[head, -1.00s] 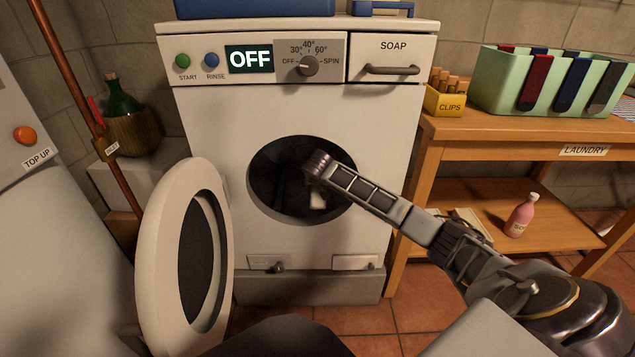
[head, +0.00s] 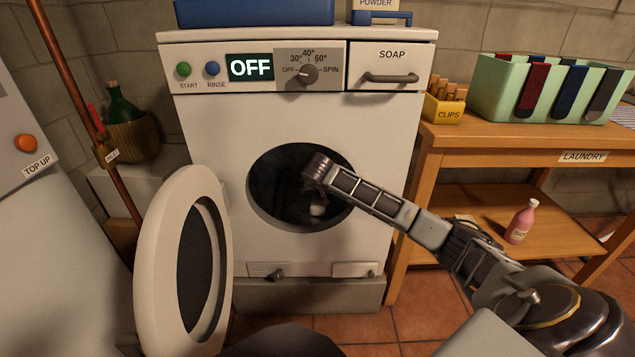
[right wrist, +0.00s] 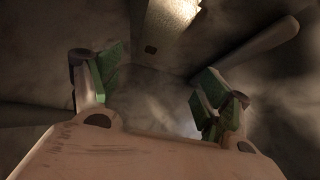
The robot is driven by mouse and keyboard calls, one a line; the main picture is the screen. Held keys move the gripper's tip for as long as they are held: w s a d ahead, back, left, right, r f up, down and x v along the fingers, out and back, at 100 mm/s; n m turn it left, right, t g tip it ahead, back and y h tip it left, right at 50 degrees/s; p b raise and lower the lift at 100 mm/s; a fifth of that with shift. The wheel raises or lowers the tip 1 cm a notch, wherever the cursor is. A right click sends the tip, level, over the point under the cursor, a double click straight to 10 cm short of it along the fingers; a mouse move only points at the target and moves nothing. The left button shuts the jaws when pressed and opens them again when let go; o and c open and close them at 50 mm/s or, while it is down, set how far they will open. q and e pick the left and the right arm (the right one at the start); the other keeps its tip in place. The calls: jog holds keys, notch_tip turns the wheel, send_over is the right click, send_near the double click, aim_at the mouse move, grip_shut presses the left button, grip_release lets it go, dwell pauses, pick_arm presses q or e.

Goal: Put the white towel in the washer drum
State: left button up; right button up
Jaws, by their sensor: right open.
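The washer (head: 215,125) stands ahead with its round door (head: 150,260) swung open to the left. My right arm reaches through the round opening, and my right gripper (head: 322,200) is inside the dark drum (head: 275,190). In the right wrist view the gripper (right wrist: 158,88) has its green-padded fingers wide apart, with nothing clearly between them. A small white patch, likely the white towel (head: 318,210), shows in the drum just below the gripper. Whether they touch I cannot tell. My left gripper is out of view.
A wooden table (head: 490,139) on the right holds a green divided bin (head: 497,95) and a yellow clips box (head: 442,108). A pink bottle (head: 522,222) stands on its lower shelf. A copper pipe (head: 75,95) runs down on the left.

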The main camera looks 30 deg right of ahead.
jog(key=v, duration=0.8)
jog(key=shift+s+r, duration=0.2)
jog(key=shift+a, duration=0.1)
dwell(1.0)
